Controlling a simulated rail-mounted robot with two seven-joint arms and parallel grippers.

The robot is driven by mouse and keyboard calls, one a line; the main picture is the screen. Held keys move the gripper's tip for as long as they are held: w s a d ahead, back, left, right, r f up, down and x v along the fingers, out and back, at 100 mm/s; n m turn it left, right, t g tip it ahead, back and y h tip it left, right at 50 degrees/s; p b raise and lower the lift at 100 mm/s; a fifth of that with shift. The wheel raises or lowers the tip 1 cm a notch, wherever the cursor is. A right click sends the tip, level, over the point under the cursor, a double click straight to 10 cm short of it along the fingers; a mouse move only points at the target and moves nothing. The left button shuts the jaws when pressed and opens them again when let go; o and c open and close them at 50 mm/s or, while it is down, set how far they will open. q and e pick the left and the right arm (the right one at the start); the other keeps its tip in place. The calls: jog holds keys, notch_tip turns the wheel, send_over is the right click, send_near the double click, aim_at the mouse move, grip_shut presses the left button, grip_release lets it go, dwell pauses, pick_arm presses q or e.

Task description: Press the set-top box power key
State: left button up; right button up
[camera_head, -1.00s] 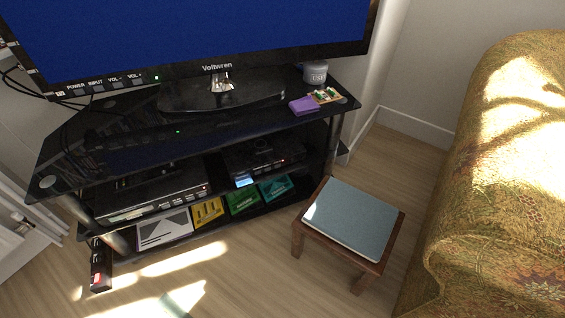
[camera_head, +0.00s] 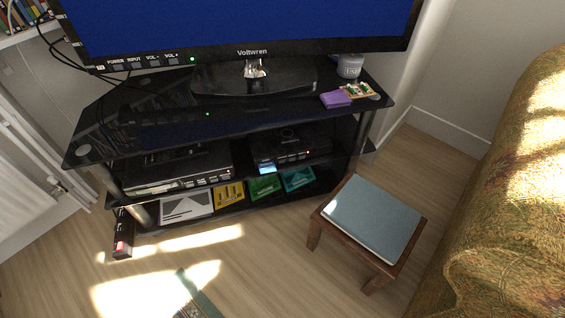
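A small black box (camera_head: 286,153), which looks like the set-top box, sits on the right part of the middle shelf of the black TV stand. Its front faces me, with small keys and a red light on it. The key labels are too small to read, so I cannot tell which is the power key. A wider player with a silver lower edge (camera_head: 178,183) sits to its left on the same shelf and also shows a red light. Neither of my grippers is in view.
A large TV (camera_head: 240,28) stands on the glass top (camera_head: 150,105), with a purple box (camera_head: 335,99) and a grey pot (camera_head: 350,66). Several cases stand below. A wooden stool (camera_head: 347,232) stands front right, near a patterned sofa (camera_head: 515,200). Floor in front is mostly clear.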

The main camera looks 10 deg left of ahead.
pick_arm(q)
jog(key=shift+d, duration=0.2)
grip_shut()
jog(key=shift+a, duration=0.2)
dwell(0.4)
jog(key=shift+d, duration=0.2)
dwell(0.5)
